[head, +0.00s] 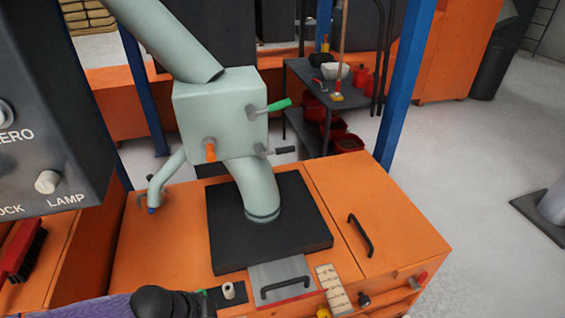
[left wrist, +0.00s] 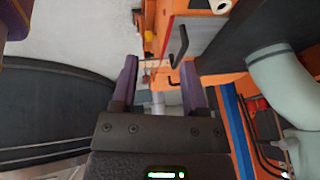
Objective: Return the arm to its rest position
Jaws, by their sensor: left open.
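My left arm (head: 165,302) comes in at the bottom left of the head view, low in front of the orange cabinet, with a purple link and a black joint. Its fingers cannot be made out there. In the left wrist view my left gripper (left wrist: 158,78) has its two dark purple fingers spread apart, with nothing held between them. Beyond the fingers are the orange cabinet front and a black handle (left wrist: 179,46), which looks apart from them. My right gripper is not in view.
A pale green box (head: 222,120) with pipes stands on a black plate (head: 225,248) on the orange cabinet (head: 335,205). A grey control panel (head: 40,125) is close at left. A blue post (head: 405,85) rises behind. Grey floor (head: 475,220) at right is mostly clear.

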